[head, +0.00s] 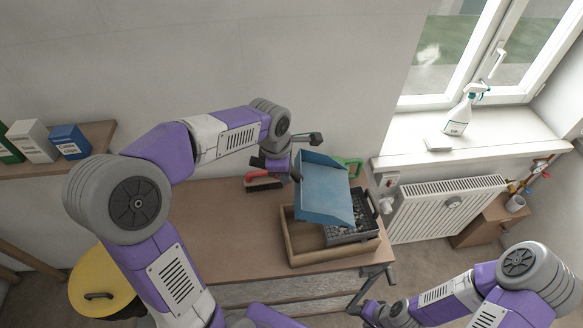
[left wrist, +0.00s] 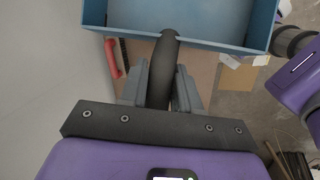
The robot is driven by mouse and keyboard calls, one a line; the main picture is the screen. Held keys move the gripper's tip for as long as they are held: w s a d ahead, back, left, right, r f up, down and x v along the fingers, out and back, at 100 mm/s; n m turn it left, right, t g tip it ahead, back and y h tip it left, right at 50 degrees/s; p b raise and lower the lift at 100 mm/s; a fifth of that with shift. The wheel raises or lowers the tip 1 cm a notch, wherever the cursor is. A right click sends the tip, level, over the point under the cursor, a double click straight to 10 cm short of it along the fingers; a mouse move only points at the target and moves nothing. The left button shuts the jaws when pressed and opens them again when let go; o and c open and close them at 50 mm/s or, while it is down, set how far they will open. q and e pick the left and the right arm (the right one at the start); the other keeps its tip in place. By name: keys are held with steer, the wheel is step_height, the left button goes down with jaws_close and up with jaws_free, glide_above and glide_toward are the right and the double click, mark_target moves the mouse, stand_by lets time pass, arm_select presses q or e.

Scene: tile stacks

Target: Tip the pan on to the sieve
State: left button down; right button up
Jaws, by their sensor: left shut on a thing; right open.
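The blue pan (head: 325,190) is held in the air over the wooden box (head: 303,257) on the bench. My left gripper (head: 280,170) is shut on the pan's black handle, which shows between the fingers in the left wrist view (left wrist: 163,80). The pan (left wrist: 190,15) looks tilted, its open edge towards the sieve; its load cannot be made out. The dark sieve (head: 368,222) sits at the box's right side, partly hidden by the pan, with small light bits in it. My right gripper (head: 369,313) is open and empty, low in front of the bench.
A red-handled brush (head: 262,182) lies on the bench (head: 225,225) left of the pan. A green object (head: 354,168) is behind the pan. A yellow-lidded bin (head: 100,285) stands at left, and a radiator (head: 440,210) at right. The bench's left part is clear.

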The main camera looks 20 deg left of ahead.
arm_select(q)
step_height(320, 180, down, 5)
steer(key=a+t+h+b, duration=0.1)
steer(key=a+h+b, duration=0.2)
steer(key=b, duration=0.5)
steer(key=shift+t, duration=0.3)
steer(key=shift+s+d+r+p, duration=0.1)
steer(key=shift+s+r+p, duration=0.05)
steer(key=shift+r+p, duration=0.8)
steer(key=shift+s+a+r+p, duration=0.1)
steer(key=shift+s+r+p, duration=0.1)
steer(key=shift+r+p, duration=0.75)
steer(key=shift+s+d+r+p, duration=0.1)
steer(key=shift+s+r+p, duration=0.05)
steer(key=shift+r+p, duration=0.8)
